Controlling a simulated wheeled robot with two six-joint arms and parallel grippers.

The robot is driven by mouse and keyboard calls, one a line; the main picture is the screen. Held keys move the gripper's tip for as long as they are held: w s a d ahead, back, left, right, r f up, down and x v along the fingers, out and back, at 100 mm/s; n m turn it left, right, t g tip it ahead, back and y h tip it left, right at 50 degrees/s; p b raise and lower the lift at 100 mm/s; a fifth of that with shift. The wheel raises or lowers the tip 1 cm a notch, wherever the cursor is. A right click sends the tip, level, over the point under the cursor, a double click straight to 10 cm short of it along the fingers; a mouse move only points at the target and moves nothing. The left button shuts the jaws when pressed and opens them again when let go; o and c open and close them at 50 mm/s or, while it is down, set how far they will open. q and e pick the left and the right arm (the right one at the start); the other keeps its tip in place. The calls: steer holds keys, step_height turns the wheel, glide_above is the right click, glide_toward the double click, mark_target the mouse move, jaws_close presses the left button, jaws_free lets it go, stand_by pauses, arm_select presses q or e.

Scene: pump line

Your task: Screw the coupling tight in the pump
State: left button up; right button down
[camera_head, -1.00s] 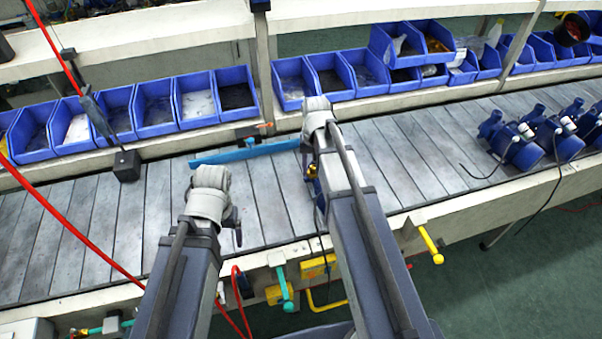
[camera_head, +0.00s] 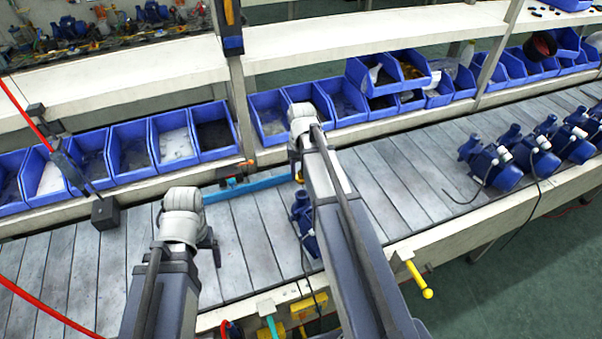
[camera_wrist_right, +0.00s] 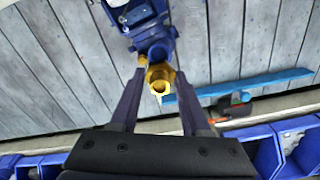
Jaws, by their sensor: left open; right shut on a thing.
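A blue pump (camera_head: 305,218) stands on the conveyor, partly hidden behind my right arm. It also shows at the top of the right wrist view (camera_wrist_right: 150,25). My right gripper (camera_head: 297,172) is above the belt beside the pump. In the right wrist view its fingers (camera_wrist_right: 160,92) are shut on the brass-yellow coupling (camera_wrist_right: 160,76). The coupling is in line with the pump's blue port and appears to meet it; how deep it sits cannot be told. My left gripper (camera_head: 214,248) is open and empty over the belt, left of the pump.
A blue bar (camera_head: 255,186) lies along the belt's far edge near my right gripper. Several blue bins (camera_head: 172,140) line the back. More blue pumps (camera_head: 495,165) with cables stand on the belt at right. A red hose (camera_head: 40,305) crosses at left.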

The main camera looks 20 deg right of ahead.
steer(key=shift+f+b, duration=2.6)
steer(key=shift+f, duration=0.25)
steer(key=shift+f, duration=0.2)
steer(key=shift+c, duration=1.5)
jaws_free()
steer(key=shift+r, duration=0.1)
steer(key=shift+r+p, duration=2.85)
steer(key=shift+r, duration=0.1)
step_height(320, 180, up, 8)
steer(key=p, duration=0.7)
steer(key=shift+f+p, duration=0.1)
steer(key=shift+p, duration=0.3)
